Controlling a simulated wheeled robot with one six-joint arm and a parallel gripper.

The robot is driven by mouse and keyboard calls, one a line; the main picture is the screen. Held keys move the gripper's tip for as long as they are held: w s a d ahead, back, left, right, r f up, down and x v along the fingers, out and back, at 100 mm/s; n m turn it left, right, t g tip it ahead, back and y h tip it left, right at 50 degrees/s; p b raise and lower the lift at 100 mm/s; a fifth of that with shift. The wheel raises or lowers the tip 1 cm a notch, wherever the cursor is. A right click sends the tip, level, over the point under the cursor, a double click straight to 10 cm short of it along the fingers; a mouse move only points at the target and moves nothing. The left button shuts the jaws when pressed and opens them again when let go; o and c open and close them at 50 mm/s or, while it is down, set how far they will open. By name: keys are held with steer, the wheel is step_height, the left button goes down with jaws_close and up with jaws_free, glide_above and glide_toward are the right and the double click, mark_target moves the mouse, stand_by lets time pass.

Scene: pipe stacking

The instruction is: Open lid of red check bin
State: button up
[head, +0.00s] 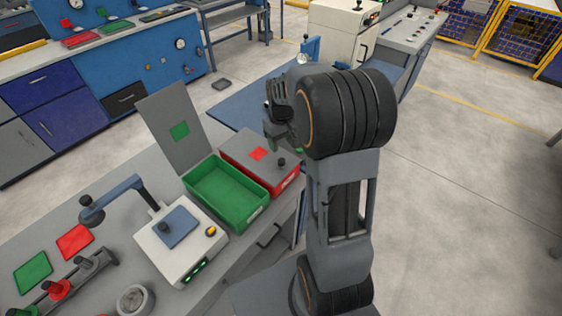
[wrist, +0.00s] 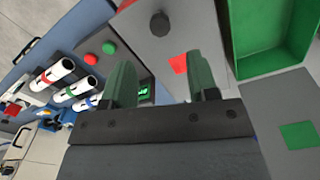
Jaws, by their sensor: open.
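The red check bin (head: 287,184) stands on the bench with its grey lid (head: 237,147) shut flat. The lid carries a red square (head: 258,154) and a black knob (head: 281,162) near the front right edge. In the wrist view the knob (wrist: 160,23) shows beyond the fingertips, and the red square (wrist: 178,64) lies between the fingers. My gripper (wrist: 163,75) is open and empty, with two green fingers apart above the lid. In the head view my gripper (head: 290,144) is partly hidden by my wrist and sits above the bin's back right side.
The green bin (head: 228,192) is beside the red bin, with its lid (head: 170,122) raised upright. A white device (head: 180,245) with a blue arm stands nearer on the bench. The wrist view shows several white pipes (wrist: 55,74) and a panel with buttons (wrist: 100,50).

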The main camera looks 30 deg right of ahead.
mark_target(281, 160)
step_height(281, 160, down, 10)
steer(key=shift+r+p, duration=0.15)
steer(key=shift+p, duration=0.25)
steer(key=shift+c, duration=0.5)
jaws_close()
